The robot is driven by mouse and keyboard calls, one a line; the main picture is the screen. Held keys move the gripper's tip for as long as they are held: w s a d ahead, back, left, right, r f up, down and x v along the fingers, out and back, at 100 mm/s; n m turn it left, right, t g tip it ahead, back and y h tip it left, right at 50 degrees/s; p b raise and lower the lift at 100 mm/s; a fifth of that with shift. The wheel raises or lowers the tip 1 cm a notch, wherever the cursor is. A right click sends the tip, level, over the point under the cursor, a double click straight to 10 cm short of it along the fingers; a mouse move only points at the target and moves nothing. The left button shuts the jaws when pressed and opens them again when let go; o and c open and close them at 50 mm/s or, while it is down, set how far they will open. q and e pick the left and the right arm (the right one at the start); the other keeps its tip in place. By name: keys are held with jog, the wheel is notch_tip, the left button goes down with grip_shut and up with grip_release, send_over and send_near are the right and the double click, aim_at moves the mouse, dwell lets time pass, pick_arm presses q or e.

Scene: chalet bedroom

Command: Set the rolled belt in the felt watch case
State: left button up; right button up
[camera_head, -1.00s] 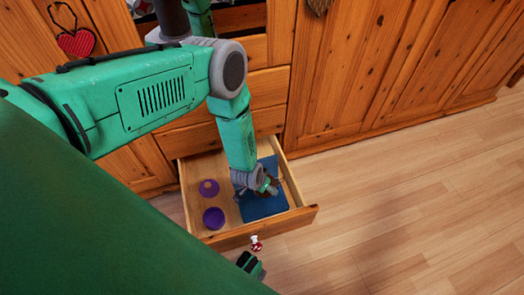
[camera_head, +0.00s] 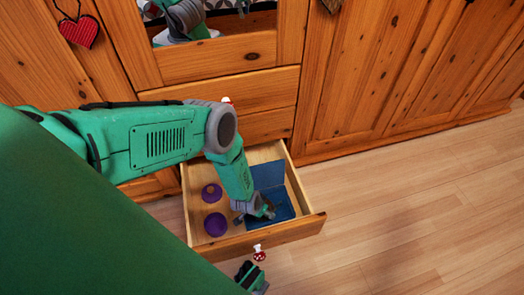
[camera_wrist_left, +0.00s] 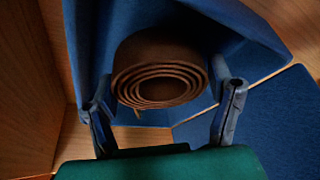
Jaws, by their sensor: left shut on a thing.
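The felt watch case (camera_head: 285,208) is blue and lies in the open drawer, with a blue panel (camera_head: 268,176) standing up at its back. My left gripper (camera_head: 264,212) reaches down over the case. In the left wrist view its fingers (camera_wrist_left: 166,104) are either side of the rolled belt (camera_wrist_left: 160,88), a brown coil with its spiral edge facing the camera. Blue felt (camera_wrist_left: 265,120) surrounds the coil; whether the belt touches the case floor is unclear. A dark, green-backed end that looks like my right gripper (camera_head: 250,274) shows low in the head view; its jaws are unclear.
The open wooden drawer (camera_head: 272,238) also holds two round purple things, one (camera_head: 212,193) behind the other (camera_head: 215,224). A red-and-white mushroom-shaped knob (camera_head: 259,253) is on its front. Wooden cabinets stand behind; the floor (camera_head: 410,220) to the right is clear.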

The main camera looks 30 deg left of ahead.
pick_arm(q)
jog(key=shift+w+r, duration=0.1)
jog(key=o, duration=1)
